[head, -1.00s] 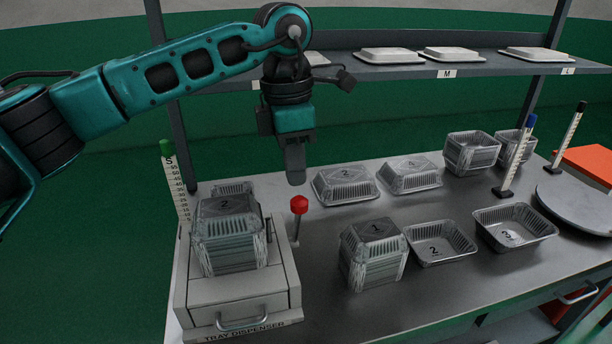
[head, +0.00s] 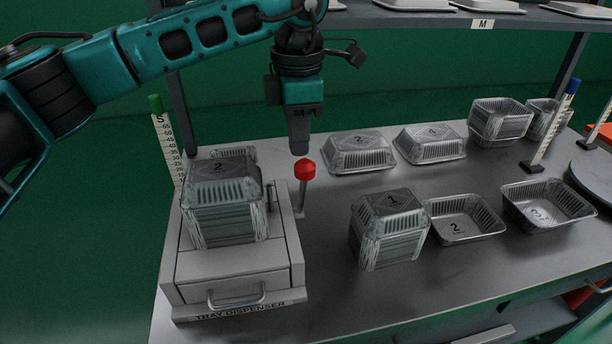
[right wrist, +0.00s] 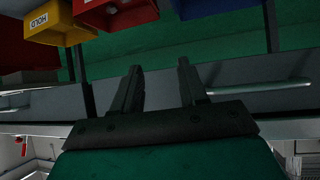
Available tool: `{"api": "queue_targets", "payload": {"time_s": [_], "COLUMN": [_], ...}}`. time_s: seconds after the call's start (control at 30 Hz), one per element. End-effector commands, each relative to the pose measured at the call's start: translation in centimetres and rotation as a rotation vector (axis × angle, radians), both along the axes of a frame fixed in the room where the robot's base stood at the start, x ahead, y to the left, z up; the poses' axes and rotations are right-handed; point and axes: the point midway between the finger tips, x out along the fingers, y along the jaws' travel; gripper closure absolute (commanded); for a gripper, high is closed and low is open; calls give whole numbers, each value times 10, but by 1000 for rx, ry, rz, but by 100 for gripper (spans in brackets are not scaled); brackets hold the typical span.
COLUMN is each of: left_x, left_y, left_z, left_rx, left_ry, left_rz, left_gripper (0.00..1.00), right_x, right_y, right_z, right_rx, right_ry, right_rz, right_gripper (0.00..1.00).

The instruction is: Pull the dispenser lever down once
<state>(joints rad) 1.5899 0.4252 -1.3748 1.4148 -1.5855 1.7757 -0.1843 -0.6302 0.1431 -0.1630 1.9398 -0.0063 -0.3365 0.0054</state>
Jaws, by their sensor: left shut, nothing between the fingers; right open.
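The tray dispenser (head: 232,291) stands at the left end of the metal table in the head view, with a stack of foil trays (head: 222,205) on it. Its lever has a red knob (head: 305,169) and stands up on the dispenser's right side. My left gripper (head: 300,150) is shut and empty, pointing down just above and behind the red knob. I cannot tell whether its tips touch the knob. My right gripper (right wrist: 160,85) is open and empty in the right wrist view, away from the dispenser.
Upturned foil trays (head: 360,152) and a tray stack (head: 390,228) stand right of the lever. A shelf (head: 420,18) runs above the table. A marked post (head: 165,140) stands left of the dispenser. Yellow (right wrist: 62,22) and red bins show in the right wrist view.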

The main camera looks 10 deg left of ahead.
Motion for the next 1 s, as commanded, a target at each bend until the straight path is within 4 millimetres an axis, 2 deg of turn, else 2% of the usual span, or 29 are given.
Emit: {"api": "queue_targets", "payload": {"time_s": [0.03,0.2,0.4,0.67,1.0], "left_x": [0,0,0,-1,-13], "left_y": [0,0,0,-1,-5], "left_z": [-11,-21,-21,-21,-21], "left_rx": [0,0,-1,-1,-1], "left_ry": [0,-2,-1,-1,-1], "left_rz": [0,1,1,0,-1], "left_gripper": [100,100,100,100,100], "right_x": [0,3,10,9,7], "right_y": [0,5,10,9,6], "right_z": [-10,-11,1,-1,-7], "right_rx": [1,8,18,17,13], "right_ry": [2,6,-18,-15,-8], "right_rz": [0,6,13,12,7], "right_gripper": [57,57,57,57,57]}}
